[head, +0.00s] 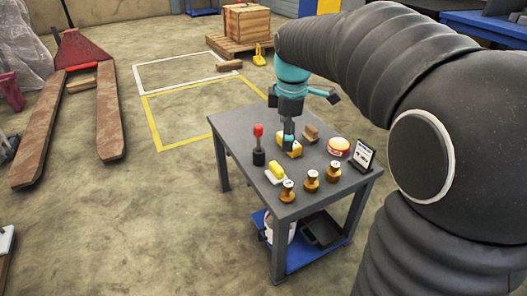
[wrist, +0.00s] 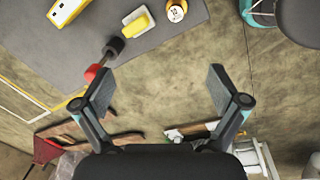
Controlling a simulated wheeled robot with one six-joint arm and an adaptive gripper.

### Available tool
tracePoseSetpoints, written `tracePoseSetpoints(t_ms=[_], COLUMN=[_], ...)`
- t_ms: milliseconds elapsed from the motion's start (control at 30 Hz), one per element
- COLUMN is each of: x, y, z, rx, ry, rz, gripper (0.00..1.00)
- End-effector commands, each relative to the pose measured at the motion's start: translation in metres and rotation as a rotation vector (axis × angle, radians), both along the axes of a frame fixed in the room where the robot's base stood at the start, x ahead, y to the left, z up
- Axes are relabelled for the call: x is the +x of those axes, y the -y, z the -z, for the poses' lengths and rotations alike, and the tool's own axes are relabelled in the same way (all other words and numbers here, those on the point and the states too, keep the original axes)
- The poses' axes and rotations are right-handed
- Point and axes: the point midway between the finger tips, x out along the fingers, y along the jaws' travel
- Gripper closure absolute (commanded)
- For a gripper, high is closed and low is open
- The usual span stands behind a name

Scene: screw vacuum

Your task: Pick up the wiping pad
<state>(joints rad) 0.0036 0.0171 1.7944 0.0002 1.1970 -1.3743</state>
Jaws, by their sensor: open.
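A small yellow block on a white base, which looks like the wiping pad (head: 275,174), lies on the grey table near its left edge. It also shows at the top of the wrist view (wrist: 137,23). My gripper (head: 288,138) is over the table's far part, in front of a larger yellow block (head: 295,150). In the wrist view my gripper (wrist: 160,80) has its two fingers wide apart with nothing between them. The pad is apart from the fingers, beyond them in that view.
The grey table (head: 238,125) also carries a red-topped black tool (head: 258,146), a brown brush-like block (head: 311,132), a round red-and-cream tin (head: 338,147), a small display (head: 362,154) and three brass pieces (head: 311,180). A pallet jack (head: 75,48) stands left; floor between is clear.

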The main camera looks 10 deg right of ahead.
Motion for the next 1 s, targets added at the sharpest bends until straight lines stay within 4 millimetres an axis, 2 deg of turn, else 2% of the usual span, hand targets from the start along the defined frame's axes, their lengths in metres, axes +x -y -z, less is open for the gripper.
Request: tracePoseSetpoints(t_ms=[33, 100, 200, 333, 567, 800, 1000], x=[0.017, 0.036, 0.057, 0.075, 0.084, 0.083, 0.083], y=[0.000, 0.000, 0.000, 0.000, 0.000, 0.000, 0.000], z=[0.014, 0.025, 0.040, 0.053, 0.073, 0.116, 0.141], rx=[-0.009, -0.020, -0.029, -0.033, -0.034, -0.033, -0.034], ry=[-0.026, -0.055, -0.089, -0.117, -0.133, -0.134, -0.132], rz=[-0.077, -0.191, -0.327, -0.449, -0.517, -0.515, -0.514], gripper=[0.03, 0.03, 0.03, 0.03, 0.03, 0.03, 0.03])
